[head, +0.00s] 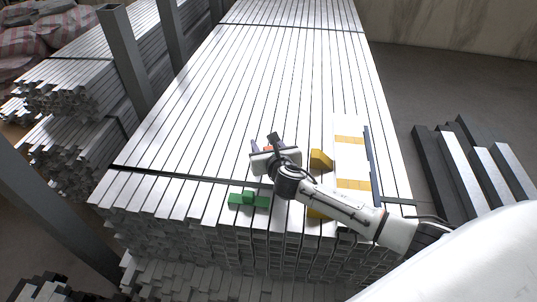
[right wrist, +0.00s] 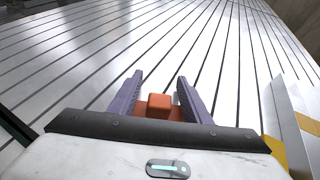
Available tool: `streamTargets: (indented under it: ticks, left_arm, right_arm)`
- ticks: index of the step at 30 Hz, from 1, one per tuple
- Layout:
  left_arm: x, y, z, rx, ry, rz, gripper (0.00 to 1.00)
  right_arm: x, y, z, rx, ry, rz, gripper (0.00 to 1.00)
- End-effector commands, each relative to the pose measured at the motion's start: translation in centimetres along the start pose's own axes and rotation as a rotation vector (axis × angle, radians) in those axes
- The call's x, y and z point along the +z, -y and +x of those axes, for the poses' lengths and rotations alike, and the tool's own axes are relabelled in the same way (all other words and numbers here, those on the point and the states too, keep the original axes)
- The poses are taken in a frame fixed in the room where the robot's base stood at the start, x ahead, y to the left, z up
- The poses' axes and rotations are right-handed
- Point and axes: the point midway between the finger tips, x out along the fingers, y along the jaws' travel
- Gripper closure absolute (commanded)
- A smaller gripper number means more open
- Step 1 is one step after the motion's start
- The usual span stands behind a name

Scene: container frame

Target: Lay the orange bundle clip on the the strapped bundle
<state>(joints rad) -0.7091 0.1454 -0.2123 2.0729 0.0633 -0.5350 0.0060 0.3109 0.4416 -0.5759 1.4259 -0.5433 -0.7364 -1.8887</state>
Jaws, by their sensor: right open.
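The strapped bundle (head: 235,80) is a wide stack of long silvery bars with dark straps across it. It fills the right wrist view's background (right wrist: 215,50). My right gripper (head: 264,143) is over its near part, fingers pointing away from me. In the right wrist view the two purple fingers (right wrist: 160,84) stand apart. The orange bundle clip (right wrist: 159,106), a block on a flatter base, is between them, with a gap on each side of the block. In the head view only a sliver of orange (head: 268,148) shows. Whether the clip touches the bars is unclear. My left gripper is out of view.
A green clip (head: 249,201) lies on the bundle's near edge. A white panel with yellow bands (head: 349,155) and a yellow block (head: 320,160) are right of the gripper. Grey posts (head: 124,55) stand left. Dark bars (head: 440,165) lie at the right.

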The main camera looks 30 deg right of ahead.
Motion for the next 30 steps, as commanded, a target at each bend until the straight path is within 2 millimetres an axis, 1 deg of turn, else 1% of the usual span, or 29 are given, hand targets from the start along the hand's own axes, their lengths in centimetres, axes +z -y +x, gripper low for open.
streamTargets:
  ticks: [2, 9, 10, 16, 19, 22, 27, 30]
  left_arm:
    - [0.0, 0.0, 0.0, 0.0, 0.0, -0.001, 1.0]
    - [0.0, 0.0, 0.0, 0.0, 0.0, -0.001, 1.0]
    - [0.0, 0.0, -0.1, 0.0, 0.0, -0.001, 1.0]
    - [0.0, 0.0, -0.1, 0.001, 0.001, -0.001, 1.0]
    - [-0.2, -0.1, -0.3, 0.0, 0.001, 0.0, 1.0]
    - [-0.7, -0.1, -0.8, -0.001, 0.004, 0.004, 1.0]
    - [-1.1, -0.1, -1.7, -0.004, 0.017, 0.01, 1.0]
    - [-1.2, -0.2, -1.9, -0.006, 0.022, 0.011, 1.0]
  right_arm:
    - [0.0, 0.0, 0.0, 0.0, 0.0, 0.0, 0.56]
    - [0.0, 0.0, -0.1, 0.0, 0.0, 0.0, 0.97]
    - [0.0, 0.0, -0.1, 0.0, 0.0, 0.0, 1.0]
    - [0.1, 0.0, -0.1, 0.0, 0.0, 0.0, 1.0]
    - [0.7, 0.0, -0.3, 0.001, 0.002, 0.0, 1.0]
    - [2.2, 0.0, -0.9, 0.001, 0.003, 0.0, 1.0]
    - [5.6, 0.0, -2.3, 0.001, 0.003, 0.0, 1.0]
    - [7.3, 0.0, -3.0, 0.001, 0.003, 0.001, 1.0]
